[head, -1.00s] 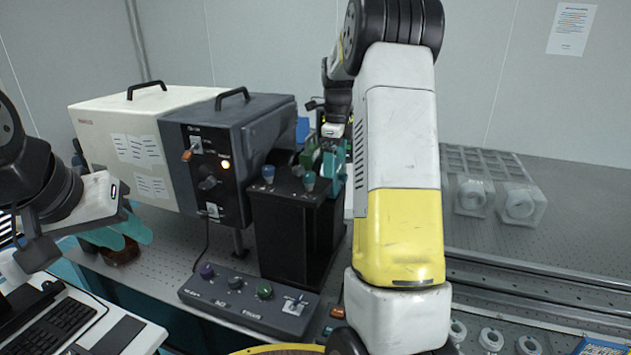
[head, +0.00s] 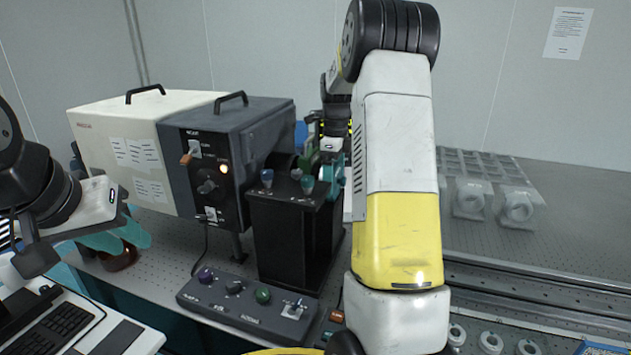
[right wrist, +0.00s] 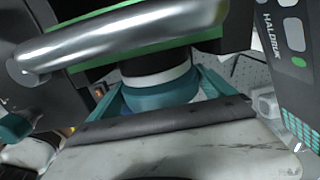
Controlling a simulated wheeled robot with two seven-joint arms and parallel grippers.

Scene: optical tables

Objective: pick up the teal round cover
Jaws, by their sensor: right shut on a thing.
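The teal round cover (right wrist: 165,97) shows in the right wrist view, below a white band and a black ring. It sits between the teal fingers of my right gripper (right wrist: 160,100), which is shut on it. In the head view my right gripper (head: 335,176) is at the right end of the black box's top, partly behind my right arm. I cannot make out the cover there. My left gripper (head: 118,238), with teal fingers, hangs at the left over the table. I cannot tell whether it is open.
A black box (head: 285,240) with teal and blue knobs on top stands beside a dark grey instrument (head: 215,185). A control box (head: 245,302) lies in front. A brown round object (head: 118,258) is behind my left gripper. A metal tube (right wrist: 125,35) crosses close above my right gripper.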

